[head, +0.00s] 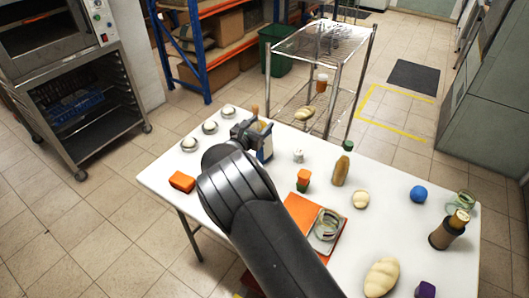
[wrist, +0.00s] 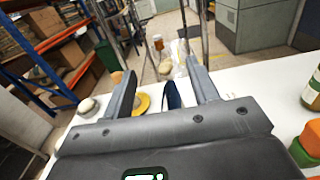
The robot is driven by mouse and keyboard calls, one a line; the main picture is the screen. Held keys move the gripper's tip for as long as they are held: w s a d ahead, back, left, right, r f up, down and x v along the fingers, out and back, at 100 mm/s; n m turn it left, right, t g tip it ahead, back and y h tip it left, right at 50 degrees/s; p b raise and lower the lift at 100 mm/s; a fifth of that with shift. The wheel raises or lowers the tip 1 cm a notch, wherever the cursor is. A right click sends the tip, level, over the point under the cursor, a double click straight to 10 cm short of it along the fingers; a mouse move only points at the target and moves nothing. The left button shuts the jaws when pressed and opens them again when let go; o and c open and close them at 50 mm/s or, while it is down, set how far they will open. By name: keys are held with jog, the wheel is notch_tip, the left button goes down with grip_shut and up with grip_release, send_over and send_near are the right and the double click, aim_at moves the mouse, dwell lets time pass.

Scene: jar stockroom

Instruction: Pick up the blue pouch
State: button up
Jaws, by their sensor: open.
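The blue pouch (head: 266,150) stands upright near the far left edge of the white table, blue with a pale front, partly hidden by my gripper in the head view. In the wrist view the pouch (wrist: 174,97) shows narrow and dark blue, between the two fingers and nearer the right one. My gripper (head: 247,128) is open at the pouch, with its fingers (wrist: 162,80) spread to either side of it. I cannot tell whether a finger touches it.
Several white-topped round items (head: 210,127) line the far left edge. A yellow ring-like item (wrist: 141,103) lies close by the left finger. A wire cart (head: 318,47) stands beyond the table.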

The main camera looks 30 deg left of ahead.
send_over(265, 153)
jog(key=a, duration=0.2)
notch_tip(265, 153, down, 7)
jog(key=shift+s+d+f, duration=0.1)
jog(key=shift+s+f, duration=0.05)
jog(key=w, duration=0.2)
jog(key=shift+w+r, duration=0.2)
jog(key=shift+w, duration=0.2)
grip_shut()
